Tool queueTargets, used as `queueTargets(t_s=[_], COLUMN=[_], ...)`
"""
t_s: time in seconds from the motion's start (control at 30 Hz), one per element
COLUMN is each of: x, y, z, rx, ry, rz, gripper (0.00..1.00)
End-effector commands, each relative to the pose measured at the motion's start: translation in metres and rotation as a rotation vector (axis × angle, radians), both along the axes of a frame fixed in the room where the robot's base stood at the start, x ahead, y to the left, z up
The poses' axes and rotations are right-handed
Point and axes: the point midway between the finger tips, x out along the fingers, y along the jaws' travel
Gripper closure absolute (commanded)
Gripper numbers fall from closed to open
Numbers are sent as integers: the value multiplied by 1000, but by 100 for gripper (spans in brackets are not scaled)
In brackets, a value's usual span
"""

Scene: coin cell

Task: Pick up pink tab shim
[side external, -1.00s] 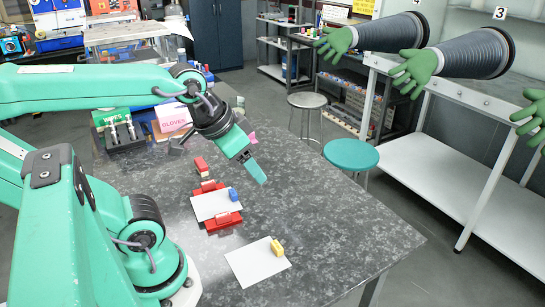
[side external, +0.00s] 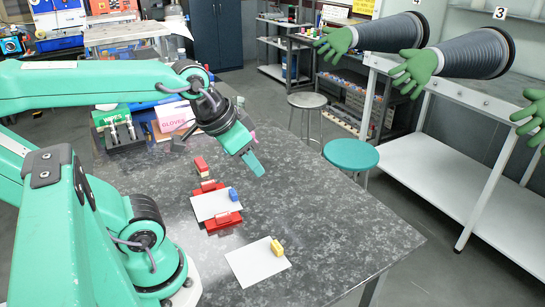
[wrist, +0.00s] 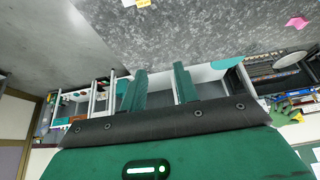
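The pink tab shim (wrist: 297,22) shows as a small bright pink patch on the grey table at the upper right of the wrist view. In the side external view a small piece of pink (side external: 253,133) shows just behind my gripper (side external: 251,162), which hides part of it. In the wrist view the two green fingers of my gripper (wrist: 158,72) stand apart with nothing between them. My gripper is above the table and apart from the pink tab shim.
A white sheet with a yellow block (side external: 276,247) lies near the front. A red fixture (side external: 224,222) holds a white plate with a blue block (side external: 233,194). A red block (side external: 200,164) stands behind it. The table's right side is clear.

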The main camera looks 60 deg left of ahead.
Motion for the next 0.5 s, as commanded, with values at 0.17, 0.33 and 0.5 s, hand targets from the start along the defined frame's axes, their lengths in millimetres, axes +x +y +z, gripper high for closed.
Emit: queueTargets(t_s=[0.17,0.33,0.5], x=[18,47,80], y=[9,25,47], z=[11,26,39], rx=[14,33,54], ry=[14,36,59], rz=[8,19,28], gripper=[70,70,70])
